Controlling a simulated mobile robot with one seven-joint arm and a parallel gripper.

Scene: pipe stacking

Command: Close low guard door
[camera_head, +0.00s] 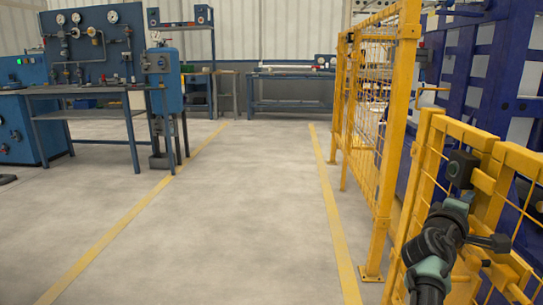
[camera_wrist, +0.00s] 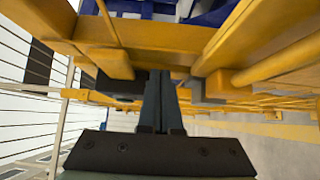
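The low guard door (camera_head: 427,155) is a yellow frame with wire mesh at the lower right of the head view, beside a second low yellow panel (camera_head: 520,160). A dark block (camera_head: 462,169) sits at the top near where the two frames meet. My gripper (camera_head: 466,198) is close in front of these frames, just below the block. In the wrist view my gripper (camera_wrist: 161,90) shows two dark fingers side by side, with almost no gap, pointing in among yellow bars (camera_wrist: 135,35). Whether the fingertips touch the door is hidden. I cannot tell whether the door is fully shut.
A tall yellow mesh fence (camera_head: 385,130) stands left of the low door, with blue machinery (camera_head: 470,60) behind. A blue workbench (camera_head: 85,90) with gauges is at the left. A bench (camera_head: 290,90) stands at the back. The floor between the yellow lines is clear.

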